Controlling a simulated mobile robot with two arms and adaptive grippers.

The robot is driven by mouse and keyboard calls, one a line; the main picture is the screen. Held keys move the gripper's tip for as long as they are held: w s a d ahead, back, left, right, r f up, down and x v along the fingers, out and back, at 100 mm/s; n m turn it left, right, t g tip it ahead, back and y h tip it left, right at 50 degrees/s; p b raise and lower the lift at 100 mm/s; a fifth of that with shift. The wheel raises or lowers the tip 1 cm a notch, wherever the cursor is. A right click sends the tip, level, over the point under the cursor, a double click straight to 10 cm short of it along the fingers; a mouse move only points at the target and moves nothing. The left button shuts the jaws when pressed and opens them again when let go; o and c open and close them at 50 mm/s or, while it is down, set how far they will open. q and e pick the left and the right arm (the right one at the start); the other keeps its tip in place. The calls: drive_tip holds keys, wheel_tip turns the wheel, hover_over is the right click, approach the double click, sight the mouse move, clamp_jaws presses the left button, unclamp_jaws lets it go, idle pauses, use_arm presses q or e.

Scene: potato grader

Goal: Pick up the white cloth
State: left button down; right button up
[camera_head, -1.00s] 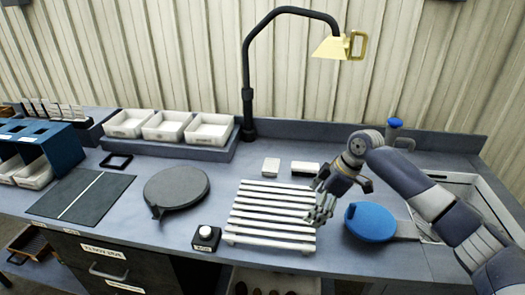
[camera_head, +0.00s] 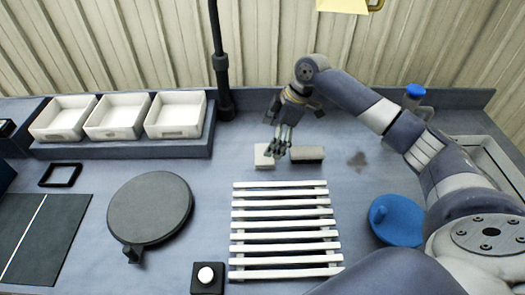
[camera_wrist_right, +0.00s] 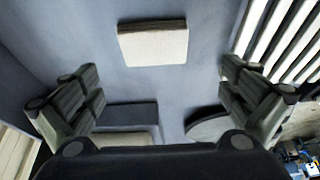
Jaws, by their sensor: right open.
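A small pale, flat rectangular piece (camera_head: 263,158), which looks like the white cloth, lies on the bench behind the slatted rack. A second small block (camera_head: 308,153), darker with a pale part, lies just right of it. My right gripper (camera_head: 280,148) is above the bench at these two pieces, its fingers overlapping the gap between them. In the right wrist view the gripper (camera_wrist_right: 162,100) is open and empty. A pale rectangle with a brown edge (camera_wrist_right: 153,46) lies beyond the fingers there; I cannot tell which piece it is. My left gripper is not in view.
The white slatted rack (camera_head: 285,231) stands in front. A round dark plate (camera_head: 150,207) is at left and a blue round object (camera_head: 397,219) at right. White trays (camera_head: 116,117) stand at the back left. A dark lamp post (camera_head: 220,70) rises behind.

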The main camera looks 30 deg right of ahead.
sight(259, 153)
drive_tip(key=shift+a+f, duration=0.2)
drive_tip(key=shift+f, duration=0.25)
drive_tip(key=shift+w+a+f, duration=0.1)
drive_tip(key=shift+w+f, duration=0.1)
drive_tip(key=shift+f, duration=0.1)
drive_tip(key=p+x, duration=0.1)
drive_tip(key=x, duration=0.1)
drive_tip(key=w+p+x, duration=0.1)
drive_tip(key=x, duration=0.1)
drive_tip(key=shift+a+f, duration=0.15)
drive_tip(key=shift+f, duration=0.35)
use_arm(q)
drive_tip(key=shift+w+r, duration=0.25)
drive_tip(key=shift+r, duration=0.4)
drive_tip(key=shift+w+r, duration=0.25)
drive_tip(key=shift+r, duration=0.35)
use_arm(e)
drive_tip(key=c, duration=1.1)
